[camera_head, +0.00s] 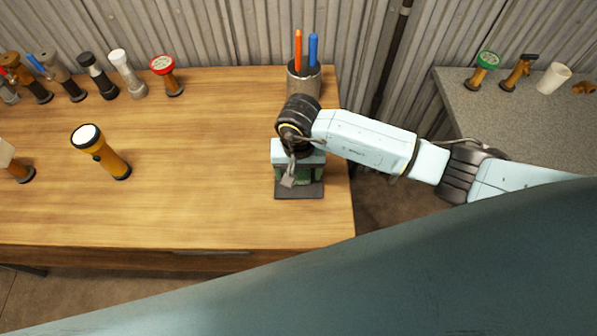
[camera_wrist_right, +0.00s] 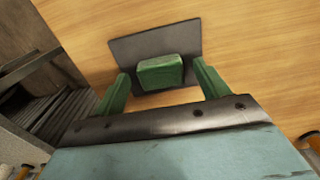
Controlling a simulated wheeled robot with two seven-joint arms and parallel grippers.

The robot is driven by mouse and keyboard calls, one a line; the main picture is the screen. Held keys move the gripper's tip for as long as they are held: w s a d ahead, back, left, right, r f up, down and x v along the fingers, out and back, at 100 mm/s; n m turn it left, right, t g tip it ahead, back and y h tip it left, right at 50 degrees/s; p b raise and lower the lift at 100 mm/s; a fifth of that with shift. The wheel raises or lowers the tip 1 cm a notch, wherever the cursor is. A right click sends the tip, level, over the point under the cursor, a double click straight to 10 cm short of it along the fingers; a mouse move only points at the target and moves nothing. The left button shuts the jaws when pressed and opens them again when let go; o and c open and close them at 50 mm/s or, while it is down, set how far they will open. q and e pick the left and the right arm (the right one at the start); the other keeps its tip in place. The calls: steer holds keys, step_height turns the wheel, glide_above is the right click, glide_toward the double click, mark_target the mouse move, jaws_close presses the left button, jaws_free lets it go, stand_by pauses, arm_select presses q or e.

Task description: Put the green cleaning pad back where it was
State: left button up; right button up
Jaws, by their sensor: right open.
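The green cleaning pad (camera_wrist_right: 160,73) is a small block lying on a dark flat plate (camera_wrist_right: 125,48) on the wooden table. In the head view the plate (camera_head: 299,192) sits near the table's right end, and my right gripper (camera_head: 299,177) is over it, mostly hiding the pad. In the right wrist view my right gripper (camera_wrist_right: 161,76) is open, with one green finger on each side of the pad. A small gap shows between the pad and each finger. My left gripper is not in view.
A cup (camera_head: 304,82) with an orange and a blue stick stands behind my right gripper. A grey side table (camera_head: 475,110) is at the right. The middle is clear.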

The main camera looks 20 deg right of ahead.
mark_target(299, 176)
step_height(299, 176, up, 11)
steer(key=shift+f, duration=0.15)
